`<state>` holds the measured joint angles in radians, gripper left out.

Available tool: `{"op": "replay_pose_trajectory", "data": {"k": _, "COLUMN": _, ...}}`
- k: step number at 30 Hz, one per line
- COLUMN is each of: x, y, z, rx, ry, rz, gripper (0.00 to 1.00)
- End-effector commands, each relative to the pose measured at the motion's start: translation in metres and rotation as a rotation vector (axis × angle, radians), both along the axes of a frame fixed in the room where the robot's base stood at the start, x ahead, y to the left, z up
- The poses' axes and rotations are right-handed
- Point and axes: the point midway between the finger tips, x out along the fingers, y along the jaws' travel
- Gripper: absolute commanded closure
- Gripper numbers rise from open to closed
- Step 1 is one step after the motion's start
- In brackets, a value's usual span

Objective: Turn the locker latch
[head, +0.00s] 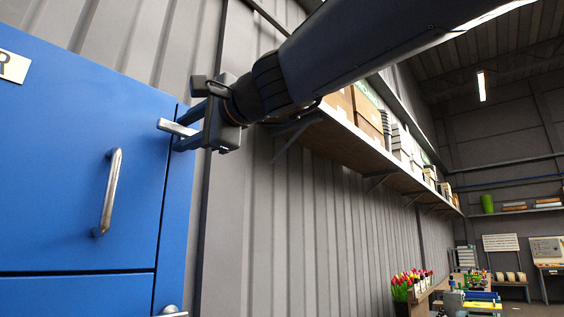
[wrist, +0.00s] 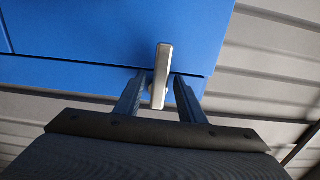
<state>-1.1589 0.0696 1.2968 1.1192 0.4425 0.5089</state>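The blue locker (head: 60,150) stands at the left in the head view. Its silver latch (head: 172,127) is a short lever near the door's right edge, lying roughly level with a slight tilt. My gripper (head: 181,132) is at the latch, with one finger above the lever and one below. In the wrist view the latch (wrist: 161,75) stands lengthwise between the two fingers of my gripper (wrist: 160,90). The fingers are apart, with a narrow gap on each side of the lever. The latch's pivot is mostly hidden behind the lever.
A silver door handle (head: 111,192) sits left of the latch. Another silver latch (head: 171,311) shows at the bottom edge. Tulips (head: 411,284) stand on a table farther back. Corrugated wall lies right of the locker.

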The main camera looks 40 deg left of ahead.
Motion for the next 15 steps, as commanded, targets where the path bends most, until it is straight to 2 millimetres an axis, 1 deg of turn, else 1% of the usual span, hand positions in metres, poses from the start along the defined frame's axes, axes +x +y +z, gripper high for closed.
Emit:
{"op": "replay_pose_trajectory", "data": {"k": 9, "x": 0.0, "y": -0.05, "z": -0.001, "rx": 0.003, "ry": -0.002, "rz": -0.001, "gripper": 0.64}}
{"op": "replay_pose_trajectory", "data": {"k": 12, "x": 0.0, "y": -0.062, "z": -0.001, "rx": 0.002, "ry": -0.001, "rz": -0.002, "gripper": 0.64}}
{"op": "replay_pose_trajectory", "data": {"k": 15, "x": -0.001, "y": -0.07, "z": -0.001, "rx": 0.001, "ry": 0.0, "rz": -0.001, "gripper": 0.64}}
